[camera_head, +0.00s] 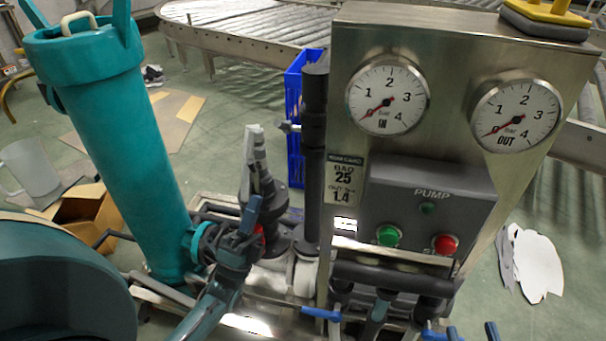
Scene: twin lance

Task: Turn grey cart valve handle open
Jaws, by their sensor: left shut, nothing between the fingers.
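The grey cart carries an upright black pipe (314,150) left of its metal gauge panel. A small grey handle-like part (290,127) sticks out to the left from this pipe, and I cannot tell its valve position. My left gripper (254,134) is shut and empty, its light grey fingers pointing up in the picture. Its tips show just left of that small grey part, with a visible gap. A blue lever (250,215) sits on a dark valve beside the teal cylinder, in front of my gripper's lower part. My right gripper is not in view.
The teal cylinder (125,150) stands on the left. The gauge panel (452,45) has two dials reading near zero, with green and red buttons below. A blue crate (294,100) stands behind the pipe. Several blue levers line the bottom edge. Cardboard (172,118) lies on open floor.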

